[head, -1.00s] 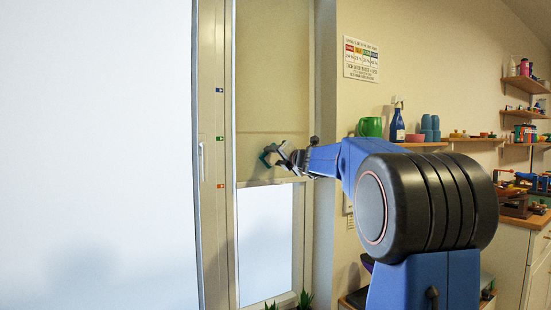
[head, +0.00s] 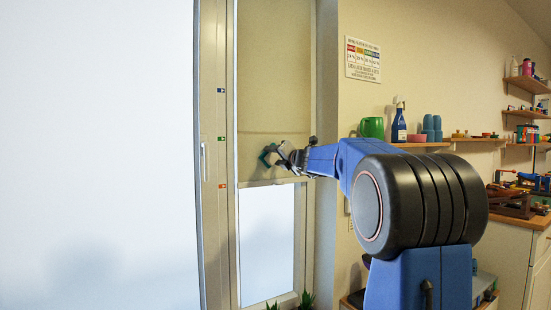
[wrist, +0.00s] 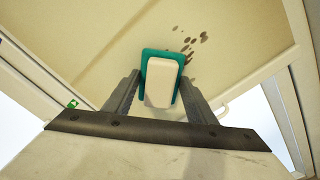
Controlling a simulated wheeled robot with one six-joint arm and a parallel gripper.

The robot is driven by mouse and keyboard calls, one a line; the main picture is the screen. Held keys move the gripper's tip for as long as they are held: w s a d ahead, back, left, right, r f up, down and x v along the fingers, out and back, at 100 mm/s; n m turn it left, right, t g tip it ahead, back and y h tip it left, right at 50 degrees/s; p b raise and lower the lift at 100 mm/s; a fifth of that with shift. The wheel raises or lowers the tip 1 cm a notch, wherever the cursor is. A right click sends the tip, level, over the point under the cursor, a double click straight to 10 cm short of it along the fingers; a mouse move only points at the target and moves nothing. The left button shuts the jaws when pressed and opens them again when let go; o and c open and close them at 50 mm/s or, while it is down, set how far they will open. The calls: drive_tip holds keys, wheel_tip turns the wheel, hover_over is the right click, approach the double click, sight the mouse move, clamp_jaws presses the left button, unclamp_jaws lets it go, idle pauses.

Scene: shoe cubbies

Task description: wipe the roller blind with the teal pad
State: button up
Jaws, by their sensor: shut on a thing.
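The beige roller blind (head: 275,80) hangs over the upper part of the window, its lower bar a little below my gripper. My gripper (head: 277,152) is in front of the lower blind. In the wrist view my gripper (wrist: 160,95) is shut on the white block-shaped handle of the teal pad (wrist: 147,55). The pad also shows as a small teal shape in the head view (head: 267,153). Its face is turned to the blind (wrist: 215,15); I cannot tell if it touches. Several dark brown spots (wrist: 190,45) lie on the blind just right of the pad.
The window frame with a handle (head: 203,160) stands left of the blind. A wall shelf (head: 440,142) with a green mug (head: 372,127), a blue spray bottle (head: 399,122) and cups is at right. Green plant tips (head: 306,298) show below the window.

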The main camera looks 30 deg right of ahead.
drive_tip(key=shift+w+d, duration=0.1)
drive_tip(key=d, duration=1)
drive_tip(key=shift+w, duration=0.25)
idle(0.9)
drive_tip(key=shift+s+a, duration=0.15)
drive_tip(key=shift+a, duration=1.55)
drive_tip(key=shift+s+a, duration=0.1)
drive_tip(key=shift+a, duration=3.3)
